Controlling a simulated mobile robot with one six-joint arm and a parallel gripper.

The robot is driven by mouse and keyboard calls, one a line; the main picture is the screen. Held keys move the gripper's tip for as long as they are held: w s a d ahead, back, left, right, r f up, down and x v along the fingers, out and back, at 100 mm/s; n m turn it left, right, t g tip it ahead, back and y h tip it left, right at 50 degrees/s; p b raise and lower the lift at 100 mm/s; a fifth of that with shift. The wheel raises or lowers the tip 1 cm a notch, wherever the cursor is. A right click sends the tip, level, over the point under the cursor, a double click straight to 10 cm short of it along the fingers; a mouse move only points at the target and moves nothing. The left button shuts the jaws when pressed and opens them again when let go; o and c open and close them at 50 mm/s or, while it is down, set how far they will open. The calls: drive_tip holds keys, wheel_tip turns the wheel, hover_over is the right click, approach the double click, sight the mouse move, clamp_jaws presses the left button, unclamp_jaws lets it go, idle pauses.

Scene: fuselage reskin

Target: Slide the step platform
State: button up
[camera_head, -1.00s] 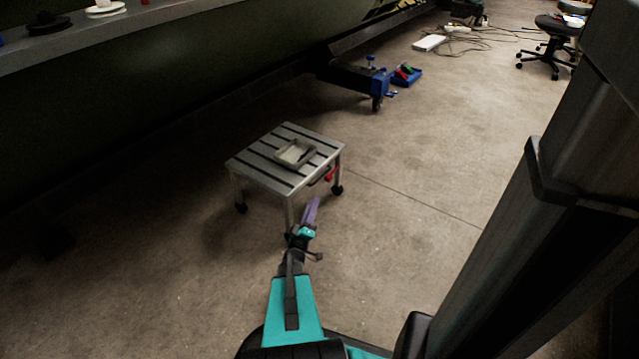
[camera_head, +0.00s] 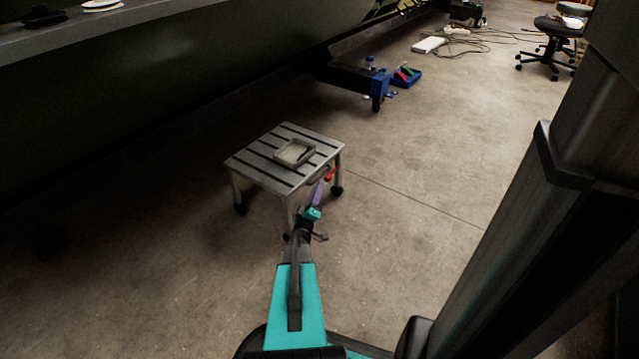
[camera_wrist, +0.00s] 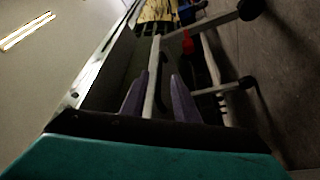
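The step platform (camera_head: 262,180) is a low grey slatted table on legs with dark casters, standing on the concrete floor in the head view. A dark handle sits on its near right edge, beside a red part (camera_head: 331,174). My gripper (camera_head: 320,183) is at that edge, close to the handle. In the wrist view its two purple fingers (camera_wrist: 158,88) stand apart, so it is open. The platform's pale edge (camera_wrist: 152,78) and the dark handle (camera_wrist: 164,70) show between and beyond the fingers. I cannot tell whether the fingers touch the handle.
A shallow grey tray (camera_head: 292,153) rests on the platform. The dark fuselage (camera_head: 190,70) runs along the left and back. A blue wheeled stand (camera_head: 378,85) and blue bin (camera_head: 407,76) are beyond. Cables and a chair (camera_head: 548,55) are far right. Floor right of the platform is clear.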

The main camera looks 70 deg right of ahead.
sight(321, 177)
drive_tip(key=shift+b+x, duration=0.85)
drive_tip(key=shift+x, duration=2.15)
drive_tip(key=shift+c, duration=0.4)
